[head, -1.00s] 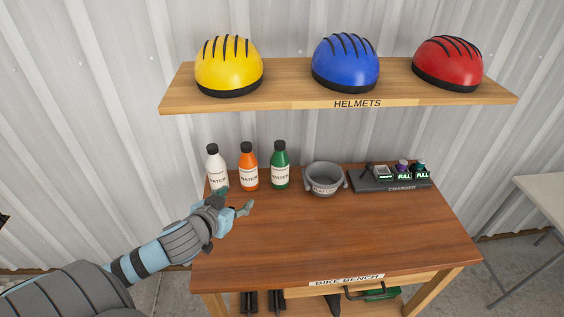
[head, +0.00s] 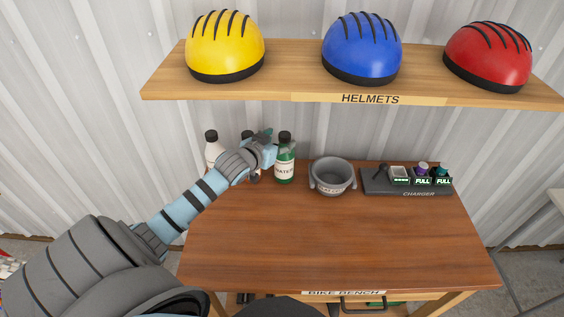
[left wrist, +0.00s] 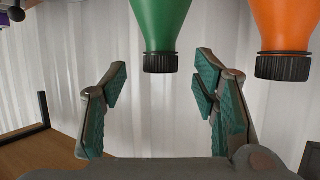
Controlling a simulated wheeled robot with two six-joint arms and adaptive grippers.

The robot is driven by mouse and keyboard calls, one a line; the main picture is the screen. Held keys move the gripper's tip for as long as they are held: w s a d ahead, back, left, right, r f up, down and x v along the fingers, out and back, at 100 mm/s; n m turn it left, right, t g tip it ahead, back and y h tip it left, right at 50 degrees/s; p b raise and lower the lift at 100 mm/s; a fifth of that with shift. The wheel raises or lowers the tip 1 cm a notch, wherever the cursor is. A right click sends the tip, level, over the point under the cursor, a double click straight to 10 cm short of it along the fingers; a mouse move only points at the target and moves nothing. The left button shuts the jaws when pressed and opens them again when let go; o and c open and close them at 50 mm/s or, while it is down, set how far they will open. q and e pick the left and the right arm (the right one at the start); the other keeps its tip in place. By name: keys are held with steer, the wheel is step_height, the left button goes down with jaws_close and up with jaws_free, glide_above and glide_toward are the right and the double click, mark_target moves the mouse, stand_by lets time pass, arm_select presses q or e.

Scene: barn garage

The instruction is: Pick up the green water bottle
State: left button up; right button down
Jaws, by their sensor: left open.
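The green water bottle (head: 285,173) stands upright at the back of the bench, with a dark cap and a white label. My left gripper (head: 272,145) is at its upper left side, near cap height. In the left wrist view the bottle (left wrist: 161,22) appears inverted, with its cap toward the open fingers of my left gripper (left wrist: 161,82). The cap lies between the two fingers in that picture, with space on both sides. I cannot tell how deep the bottle sits between them. My right gripper is not in view.
The orange bottle (left wrist: 284,28) is close beside the green one, mostly hidden by my arm in the head view. A white bottle (head: 212,153) stands further left. A grey bowl (head: 333,177) and charger (head: 408,187) are right. The helmet shelf (head: 290,90) overhangs behind. The bench front (head: 330,245) is clear.

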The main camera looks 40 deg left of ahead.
mark_target(282, 141)
arm_select(q)
steer(key=x, duration=0.6)
steer(key=shift+s+d+f, duration=0.1)
steer(key=shift+f, duration=0.2)
steer(key=shift+s, duration=0.1)
steer(key=shift+s+r, duration=0.2)
steer(key=shift+s, duration=0.05)
steer(key=shift+c, duration=0.5)
steer(key=shift+s+r, duration=0.25)
steer(key=shift+s, duration=0.2)
steer(key=c, duration=0.7)
steer(key=shift+c, duration=1.3)
steer(key=shift+w+f, duration=0.1)
steer(key=shift+w, duration=0.05)
jaws_close()
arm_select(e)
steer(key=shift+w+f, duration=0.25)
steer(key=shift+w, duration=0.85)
